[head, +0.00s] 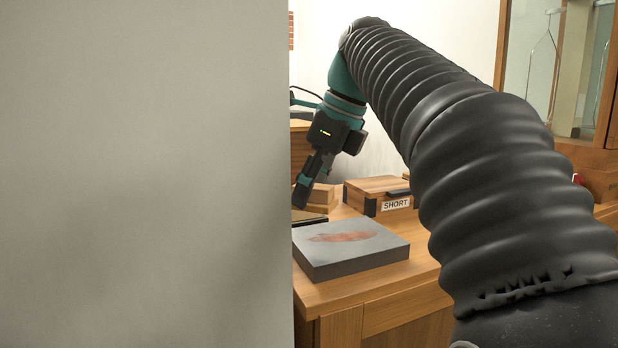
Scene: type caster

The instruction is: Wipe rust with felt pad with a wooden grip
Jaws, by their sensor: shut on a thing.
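A reddish-brown rust patch (343,237) lies on top of a grey metal slab (372,257) on the wooden bench. My gripper (302,193) points down at the left of the visible bench, above and behind the slab, beside the grey panel's edge. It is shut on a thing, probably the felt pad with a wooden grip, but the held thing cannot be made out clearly. The panel cuts off the view to the left of the fingertips.
A large grey panel (145,175) blocks the left of the view. A wooden box labelled SHORT (370,187) stands behind the slab. Light wooden pieces (322,197) and a dark flat edge (310,218) lie near my gripper. A glass-fronted cabinet (540,60) is at the right.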

